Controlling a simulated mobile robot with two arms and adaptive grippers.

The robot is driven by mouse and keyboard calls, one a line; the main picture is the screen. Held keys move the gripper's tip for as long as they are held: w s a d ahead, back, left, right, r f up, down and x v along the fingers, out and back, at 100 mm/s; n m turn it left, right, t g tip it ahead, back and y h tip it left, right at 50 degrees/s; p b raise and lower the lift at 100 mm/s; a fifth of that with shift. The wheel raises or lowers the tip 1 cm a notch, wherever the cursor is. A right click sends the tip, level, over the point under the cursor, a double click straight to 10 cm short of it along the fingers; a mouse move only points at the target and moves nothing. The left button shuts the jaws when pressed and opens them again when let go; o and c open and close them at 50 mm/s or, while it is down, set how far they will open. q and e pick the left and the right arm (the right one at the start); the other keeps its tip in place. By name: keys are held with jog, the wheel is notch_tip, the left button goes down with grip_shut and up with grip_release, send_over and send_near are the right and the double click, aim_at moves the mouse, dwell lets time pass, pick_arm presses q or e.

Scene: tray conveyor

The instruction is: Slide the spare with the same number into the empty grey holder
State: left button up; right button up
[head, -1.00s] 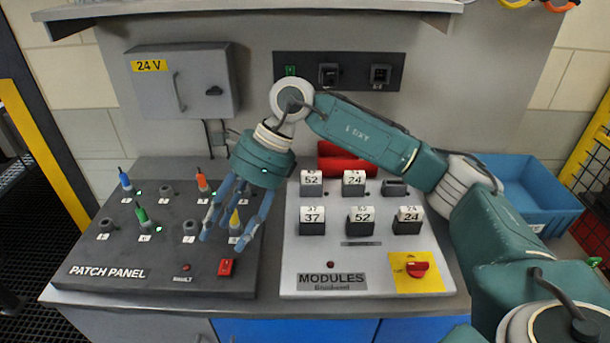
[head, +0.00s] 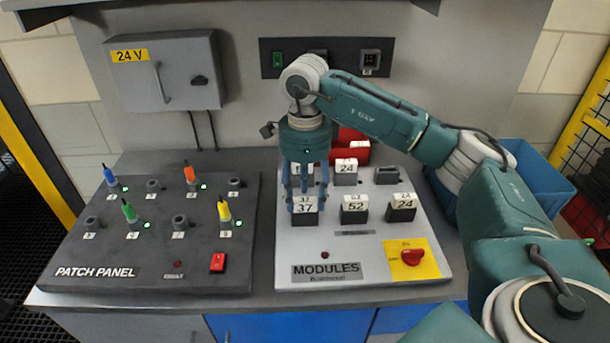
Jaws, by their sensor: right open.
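The modules board (head: 425,262) carries blocks with white number tops. The back row has a block largely hidden behind my right gripper, a 24 block (head: 346,171), and an empty grey holder (head: 387,176) at the right. The front row has a 37 block (head: 305,206), a 52 block (head: 354,208) and a 24 block (head: 402,206). My right gripper (head: 303,198) points down at the 37 block, fingers open and spread across its top. I cannot tell whether they touch it. My left gripper is not in view.
The patch panel (head: 110,252) with several coloured plugs lies to the left. A red switch (head: 411,257) sits on a yellow plate at the board's front right. A red bin (head: 352,147) stands behind the board, and a blue bin (head: 535,185) is to the right, partly behind my arm.

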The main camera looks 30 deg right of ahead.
aim_at(305, 211)
jog(key=shift+f, duration=1.3)
jog(key=shift+c, duration=0.5)
jog(key=c, duration=0.9)
jog(key=o, duration=1)
